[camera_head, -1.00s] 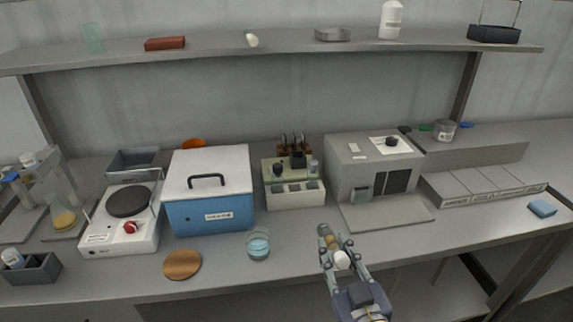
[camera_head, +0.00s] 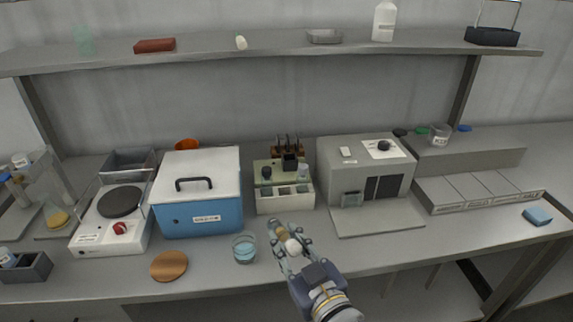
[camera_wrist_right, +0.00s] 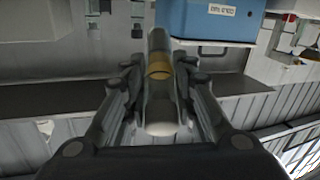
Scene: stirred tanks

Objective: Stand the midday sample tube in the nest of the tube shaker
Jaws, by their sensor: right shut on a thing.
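My right gripper (camera_head: 284,235) is shut on a sample tube (camera_head: 293,246) with a white rounded end and a tan band. In the right wrist view the tube (camera_wrist_right: 161,105) lies lengthwise between the fingers, its clear far end pointing away. The gripper is over the bench's front part, right of a glass beaker and in front of a pale unit. That unit (camera_head: 263,206) has a greenish top, a dark knob and a black cup-like block (camera_head: 290,161); it looks like the tube shaker, but I cannot be sure. No label is readable on the tube. My left gripper is out of view.
A beaker of blue liquid (camera_head: 244,250) and a round brown mat (camera_head: 169,266) are near the front edge. A blue box with white lid (camera_head: 203,212) stands left of the pale unit, a grey machine (camera_head: 331,175) right. A shelf (camera_head: 265,47) spans above.

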